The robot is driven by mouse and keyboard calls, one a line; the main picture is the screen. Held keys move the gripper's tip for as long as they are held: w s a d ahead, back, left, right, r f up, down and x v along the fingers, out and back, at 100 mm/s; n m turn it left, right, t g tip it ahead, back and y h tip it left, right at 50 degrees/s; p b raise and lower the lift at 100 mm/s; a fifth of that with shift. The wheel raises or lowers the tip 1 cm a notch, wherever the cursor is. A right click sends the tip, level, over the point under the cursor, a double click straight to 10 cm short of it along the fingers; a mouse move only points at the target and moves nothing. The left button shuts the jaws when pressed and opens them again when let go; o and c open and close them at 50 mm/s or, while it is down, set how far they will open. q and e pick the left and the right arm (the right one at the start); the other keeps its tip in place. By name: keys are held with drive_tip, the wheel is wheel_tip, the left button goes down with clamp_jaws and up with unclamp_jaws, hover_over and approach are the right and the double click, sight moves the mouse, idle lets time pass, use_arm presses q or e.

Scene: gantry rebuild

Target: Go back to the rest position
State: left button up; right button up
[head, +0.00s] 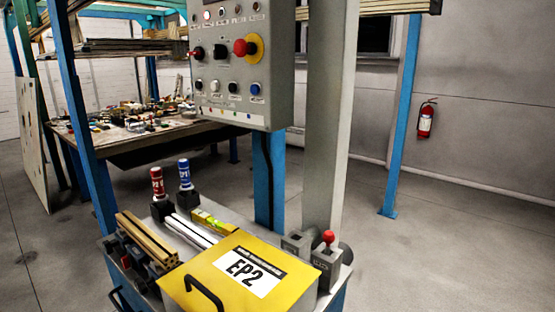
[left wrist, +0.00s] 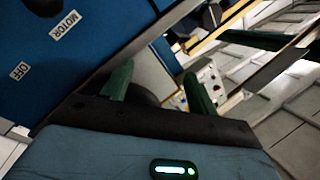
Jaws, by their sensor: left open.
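My left gripper (left wrist: 158,88) shows in the left wrist view with its two green fingers apart and nothing between them. A dark blue panel (left wrist: 60,60) with labels MOTOR and OFF is close to it at the upper left of that view. Neither gripper shows in the head view. My right gripper is in no view.
In the head view a grey control box (head: 240,60) with a red stop button hangs above a cart with a yellow EP2 cover (head: 205,270). A cluttered workbench (head: 130,140) stands behind, left. A fire extinguisher (head: 426,120) hangs on the right wall. Floor at right is clear.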

use_arm(q)
drive_tip(key=s+d+f+n+g+y, duration=0.1)
drive_tip(key=s+d+f+n+g, duration=0.1)
drive_tip(key=s+f, duration=0.5)
drive_tip(key=s+d+f+n+g+y+p, duration=0.1)
drive_tip(key=s+d+f+n+g, duration=0.2)
drive_tip(key=s+f, duration=0.4)
drive_tip(key=s+d+f+n+g+y, duration=0.2)
drive_tip(key=s+f+n, duration=0.4)
drive_tip(key=s, duration=0.8)
drive_tip(key=shift+s+d+f+g+p, duration=0.35)
drive_tip(key=shift+d+f+g, duration=0.35)
drive_tip(key=shift+f+g, duration=0.15)
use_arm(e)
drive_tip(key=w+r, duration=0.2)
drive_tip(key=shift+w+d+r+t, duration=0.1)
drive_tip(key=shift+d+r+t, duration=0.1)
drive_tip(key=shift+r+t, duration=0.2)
use_arm(q)
drive_tip(key=shift+r, duration=0.1)
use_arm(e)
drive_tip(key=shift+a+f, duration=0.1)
